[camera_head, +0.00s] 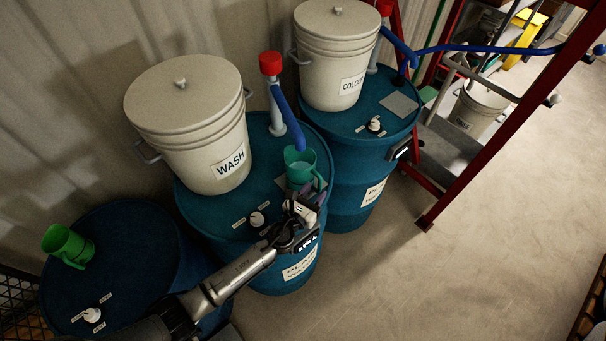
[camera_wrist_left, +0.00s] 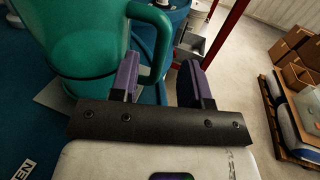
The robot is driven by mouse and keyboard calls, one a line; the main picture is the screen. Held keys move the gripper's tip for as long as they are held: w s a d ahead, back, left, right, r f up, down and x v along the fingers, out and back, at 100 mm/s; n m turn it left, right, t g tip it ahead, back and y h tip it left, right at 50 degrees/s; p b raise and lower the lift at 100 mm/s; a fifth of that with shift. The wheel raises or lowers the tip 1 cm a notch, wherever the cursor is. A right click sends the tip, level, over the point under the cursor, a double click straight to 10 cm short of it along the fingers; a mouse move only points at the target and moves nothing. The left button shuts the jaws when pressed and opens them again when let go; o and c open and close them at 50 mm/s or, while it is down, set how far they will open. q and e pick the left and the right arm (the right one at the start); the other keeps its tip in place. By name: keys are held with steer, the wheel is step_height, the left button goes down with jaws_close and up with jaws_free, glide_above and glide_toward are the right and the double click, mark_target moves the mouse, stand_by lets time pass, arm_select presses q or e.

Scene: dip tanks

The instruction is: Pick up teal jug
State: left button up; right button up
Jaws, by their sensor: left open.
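The teal jug (camera_head: 298,165) stands on the middle blue drum, below the end of a blue spout. In the left wrist view the jug (camera_wrist_left: 85,45) fills the upper left, with its handle (camera_wrist_left: 160,45) on the side toward my gripper. My left gripper (camera_head: 312,193) is at the handle side of the jug. In the left wrist view the left gripper (camera_wrist_left: 161,82) is open, with its purple-lined fingers on either side of the handle. Whether a finger touches the handle or jug wall, I cannot tell. My right gripper is not in view.
A white WASH bucket (camera_head: 190,125) and a white knob (camera_head: 257,219) share the drum top (camera_head: 205,212). A green jug (camera_head: 67,246) is on the left drum. A drum with another white bucket (camera_head: 336,60) and a red frame (camera_head: 500,135) stand right. Floor in front is clear.

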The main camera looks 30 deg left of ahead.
mark_target(319, 186)
arm_select(q)
steer(key=shift+w+d, duration=0.2)
steer(key=shift+w, duration=1.65)
jaws_close()
steer(key=shift+r, duration=0.1)
